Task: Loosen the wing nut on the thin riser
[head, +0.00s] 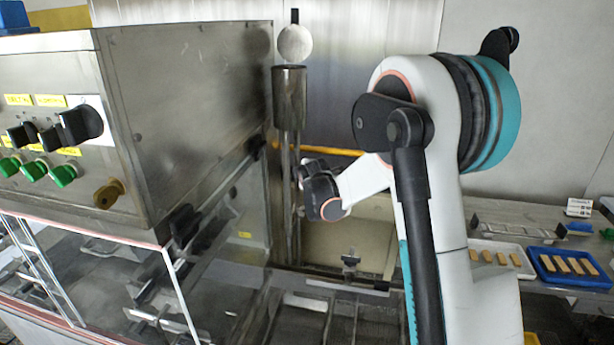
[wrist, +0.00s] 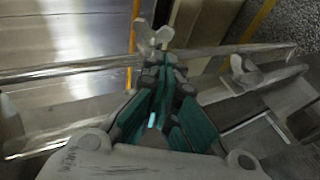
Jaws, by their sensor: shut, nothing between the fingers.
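In the wrist view, a pale wing nut (wrist: 150,38) stands just beyond my fingertips, beside a thin shiny rod (wrist: 75,68) that I take to be the thin riser. My gripper (wrist: 163,62) is shut and empty, its teal pads together. Its tips overlap the nut's base in the picture; I cannot tell whether they touch. A second pale wing nut (wrist: 243,72) sits to the right, apart from my fingers. In the head view, upright metal tubes (head: 290,165) stand behind the machine's cabinet, left of my dark wrist. My fingertips and the nut cannot be made out there.
A steel control cabinet (head: 190,110) with knobs and green buttons stands at left, above clear guard panels (head: 225,260). A dark fitting (head: 350,262) stands on a crossbar below my wrist. A white tray (head: 478,243) and a blue tray (head: 545,277) of bars lie at right.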

